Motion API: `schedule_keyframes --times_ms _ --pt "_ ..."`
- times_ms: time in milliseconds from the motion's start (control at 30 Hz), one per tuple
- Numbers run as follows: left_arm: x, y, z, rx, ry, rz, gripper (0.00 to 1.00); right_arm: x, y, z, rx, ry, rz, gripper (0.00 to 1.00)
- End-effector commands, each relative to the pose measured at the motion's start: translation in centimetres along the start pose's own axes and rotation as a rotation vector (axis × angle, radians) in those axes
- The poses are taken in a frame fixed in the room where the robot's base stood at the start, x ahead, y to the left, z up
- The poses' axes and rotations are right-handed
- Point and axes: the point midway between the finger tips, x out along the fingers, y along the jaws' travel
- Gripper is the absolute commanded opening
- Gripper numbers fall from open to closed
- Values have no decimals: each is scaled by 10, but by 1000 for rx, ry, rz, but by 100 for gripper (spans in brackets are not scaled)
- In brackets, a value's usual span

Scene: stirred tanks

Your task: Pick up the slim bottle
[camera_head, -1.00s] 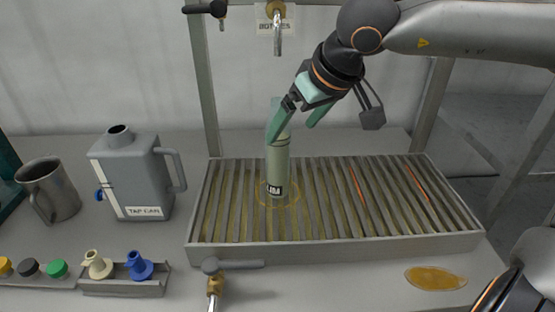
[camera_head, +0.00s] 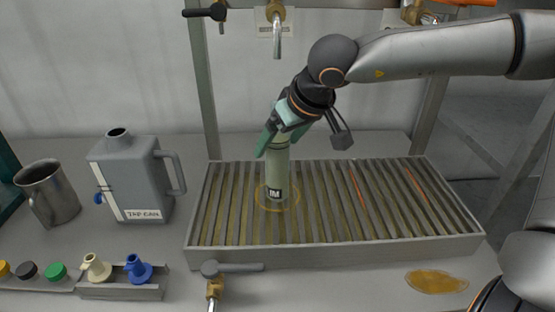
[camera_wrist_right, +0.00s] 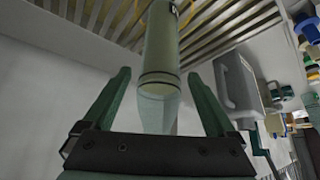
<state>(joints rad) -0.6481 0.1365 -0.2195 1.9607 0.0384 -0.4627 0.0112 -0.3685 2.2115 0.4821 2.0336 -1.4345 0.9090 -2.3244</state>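The slim bottle (camera_head: 277,174), pale green with a dark label near its base, stands upright on the slatted rack inside a yellow ring mark. My right gripper (camera_head: 272,148) is over its upper part, coming down from above at a tilt, and hides its top. In the right wrist view the bottle (camera_wrist_right: 161,48) lies between the two green fingers, with a gap on each side, so the gripper is open around it. My left gripper is in no view.
The slatted rack (camera_head: 335,250) has a raised rim. A grey tap can (camera_head: 128,175) and a metal mug (camera_head: 50,193) stand left. A valve handle (camera_head: 235,268), a holder with funnels (camera_head: 122,291) and an amber puddle (camera_head: 436,281) are in front. Taps (camera_head: 277,35) hang above.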

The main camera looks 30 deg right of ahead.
Motion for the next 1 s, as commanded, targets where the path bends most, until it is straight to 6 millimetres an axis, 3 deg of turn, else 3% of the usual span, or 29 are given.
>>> schedule_keyframes --times_ms 67,767,1000 --pt "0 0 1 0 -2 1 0 0 0 0 0 0 0 81" --pt "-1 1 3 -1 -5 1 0 0 0 0 0 0 0 2" --pt "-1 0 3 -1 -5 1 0 0 0 0 0 0 0 0"
